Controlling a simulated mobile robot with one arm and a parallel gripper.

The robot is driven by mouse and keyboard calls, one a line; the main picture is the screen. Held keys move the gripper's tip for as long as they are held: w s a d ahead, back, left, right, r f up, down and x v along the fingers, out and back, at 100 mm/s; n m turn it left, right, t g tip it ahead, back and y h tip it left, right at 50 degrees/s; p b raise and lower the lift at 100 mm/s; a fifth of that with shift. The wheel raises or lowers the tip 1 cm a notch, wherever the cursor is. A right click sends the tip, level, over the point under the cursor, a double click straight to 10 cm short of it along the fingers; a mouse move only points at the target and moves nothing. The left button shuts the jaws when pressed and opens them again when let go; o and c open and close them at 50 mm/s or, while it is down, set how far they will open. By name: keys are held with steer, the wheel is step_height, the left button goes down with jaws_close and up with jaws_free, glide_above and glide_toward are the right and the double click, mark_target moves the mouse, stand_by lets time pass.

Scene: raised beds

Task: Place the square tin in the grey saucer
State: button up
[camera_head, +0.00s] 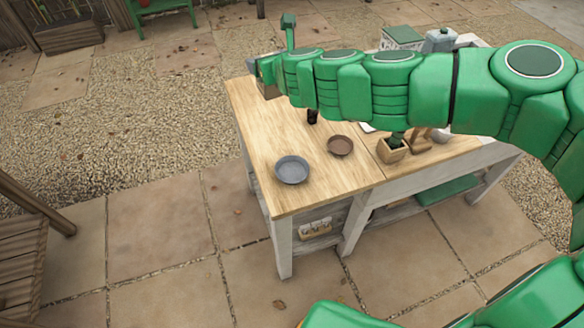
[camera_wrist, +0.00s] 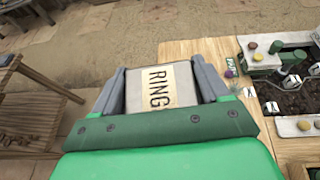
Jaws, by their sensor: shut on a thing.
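My gripper (camera_wrist: 163,85) is shut on the square tin (camera_wrist: 185,84), a pale grey block with a cream label reading "RING" in the wrist view. One finger sits on each side of it. In the head view the tin and the fingers are mostly hidden by my green arm, near the table's far left corner. The grey saucer (camera_head: 292,170) is a round shallow dish near the table's front left corner. It looks empty. The gripper is well apart from it, further back.
A brown saucer (camera_head: 340,146) lies right of the grey one on the wooden table (camera_head: 261,127). A potted plant (camera_head: 392,149) stands further right. A dark small item (camera_head: 312,117) shows just under my arm. The table's left part is clear.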

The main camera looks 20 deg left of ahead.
steer(key=shift+s+d+f+n+g+y, duration=0.1)
steer(key=shift+s+d+n+g+y, duration=0.2)
steer(key=shift+d+n+g+y, duration=0.35)
steer(key=s+d+n+g, duration=1.1)
steer(key=s+d+g, duration=0.1)
steer(key=s+d, duration=0.45)
step_height(320, 180, down, 11)
steer(key=y, duration=0.1)
steer(key=shift+g, duration=0.35)
steer(key=shift+w+a+f, duration=1.55)
steer(key=shift+w+f, duration=0.15)
steer(key=shift+f, duration=0.4)
steer(key=shift+w+a+f, duration=1.6)
steer(key=shift+w+f, duration=0.1)
steer(key=shift+f, duration=0.45)
steer(key=shift+w+a+f, duration=1.55)
steer(key=shift+w+f, duration=0.15)
steer(key=shift+f, duration=0.4)
steer(key=shift+f, duration=0.25)
